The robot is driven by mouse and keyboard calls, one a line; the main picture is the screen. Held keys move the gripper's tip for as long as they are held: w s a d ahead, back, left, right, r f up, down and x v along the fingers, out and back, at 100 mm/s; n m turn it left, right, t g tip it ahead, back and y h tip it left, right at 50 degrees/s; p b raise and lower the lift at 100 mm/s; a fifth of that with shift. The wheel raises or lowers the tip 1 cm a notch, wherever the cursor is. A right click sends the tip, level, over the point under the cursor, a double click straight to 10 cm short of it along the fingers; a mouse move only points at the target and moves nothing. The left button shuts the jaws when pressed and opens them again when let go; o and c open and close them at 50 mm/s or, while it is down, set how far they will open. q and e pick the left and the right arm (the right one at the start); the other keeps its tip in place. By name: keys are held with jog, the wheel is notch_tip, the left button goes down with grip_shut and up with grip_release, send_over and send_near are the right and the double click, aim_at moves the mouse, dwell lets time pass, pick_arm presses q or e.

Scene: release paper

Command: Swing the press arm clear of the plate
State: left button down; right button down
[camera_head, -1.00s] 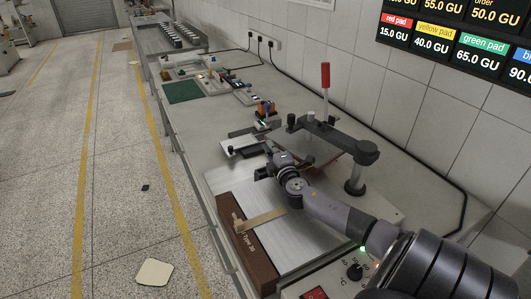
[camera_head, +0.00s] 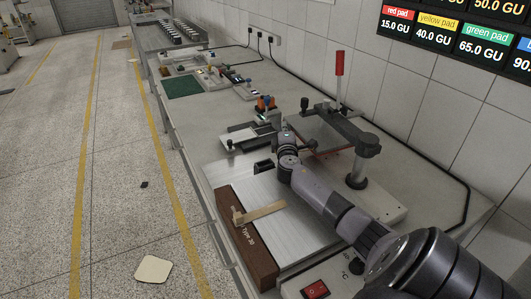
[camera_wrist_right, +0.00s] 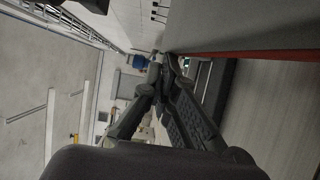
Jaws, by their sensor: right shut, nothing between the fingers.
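The press arm (camera_head: 335,119) is a dark grey bar on a post (camera_head: 359,168) at the right, with a red upright handle (camera_head: 339,64) and a dark knob at its free end. A flat grey pad (camera_head: 312,133) with a red lower edge hangs under it. The silver plate (camera_head: 290,220) lies in front, and the pad sits beyond its far edge. My right gripper (camera_head: 284,128) is beside the pad's left side; its small fingers are hard to see there. In the right wrist view its fingers (camera_wrist_right: 165,60) are shut and empty, close to the pad's red edge (camera_wrist_right: 250,52).
A brown block marked Type 30 (camera_head: 247,240) with a wooden piece (camera_head: 262,211) lies along the plate's left edge. A control box with a red switch (camera_head: 315,290) is in front. A small device with an orange part (camera_head: 265,104) stands behind my gripper.

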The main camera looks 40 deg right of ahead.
notch_tip(320, 180, up, 10)
dwell(0.6)
